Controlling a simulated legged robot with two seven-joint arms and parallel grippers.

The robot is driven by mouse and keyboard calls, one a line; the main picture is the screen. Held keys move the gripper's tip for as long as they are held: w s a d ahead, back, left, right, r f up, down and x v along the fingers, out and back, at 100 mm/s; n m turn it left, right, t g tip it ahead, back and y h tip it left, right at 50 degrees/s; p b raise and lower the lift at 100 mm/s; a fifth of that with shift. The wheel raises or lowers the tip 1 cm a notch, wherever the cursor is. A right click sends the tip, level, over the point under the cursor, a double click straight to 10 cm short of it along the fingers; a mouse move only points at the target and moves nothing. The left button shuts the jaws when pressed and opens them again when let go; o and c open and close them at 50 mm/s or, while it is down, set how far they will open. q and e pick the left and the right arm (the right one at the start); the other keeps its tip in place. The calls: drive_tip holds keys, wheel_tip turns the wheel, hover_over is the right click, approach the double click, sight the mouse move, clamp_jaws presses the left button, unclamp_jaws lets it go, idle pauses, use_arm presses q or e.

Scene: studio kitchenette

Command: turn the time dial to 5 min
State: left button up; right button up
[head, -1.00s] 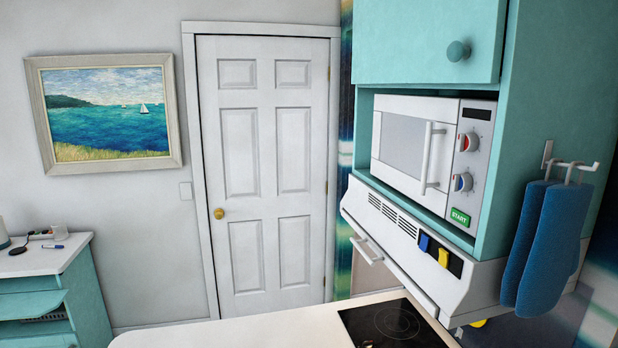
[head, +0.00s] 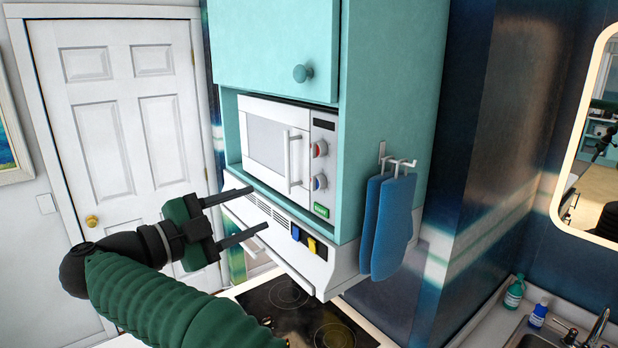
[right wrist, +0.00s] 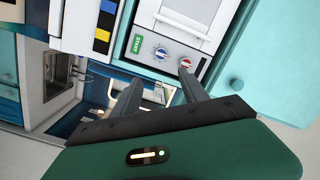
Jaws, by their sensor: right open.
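The white microwave (head: 268,146) sits in a teal cabinet, door shut, with a narrow control panel at its right. The panel has a red-marked upper dial (head: 319,149) and a blue-marked lower dial (head: 319,182). I cannot read which one is the time dial or where they point. The right wrist view also shows the blue dial (right wrist: 161,54) and the red dial (right wrist: 185,63), beyond the fingers. My right gripper (head: 258,208) is open and empty, left of and below the dials, apart from the microwave. My left gripper is not in view.
A green START button (head: 321,210) sits below the dials. Under the microwave is a white hood (head: 268,226) with blue and yellow switches. Blue mitts (head: 388,225) hang on the cabinet's right side. A dark cooktop (head: 290,305) lies below.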

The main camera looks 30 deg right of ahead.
drive_tip(key=p, duration=0.2)
approach(311, 185)
drive_tip(key=d+p, duration=0.1)
drive_tip(key=d, duration=0.2)
drive_tip(key=w+d+p, duration=0.1)
drive_tip(key=d, duration=0.1)
drive_tip(key=d+p, duration=0.1)
drive_tip(key=d, duration=0.2)
drive_tip(key=shift+w+d+r, duration=0.1)
drive_tip(key=shift+w+d, duration=0.1)
drive_tip(key=shift+d, duration=0.1)
drive_tip(key=shift+w+d+f, duration=0.2)
drive_tip(key=shift+d+f, duration=0.05)
drive_tip(key=shift+d, duration=0.25)
drive_tip(key=shift+s+a+r, duration=0.1)
drive_tip(key=shift+a, duration=0.05)
drive_tip(key=c, duration=0.7)
clamp_jaws()
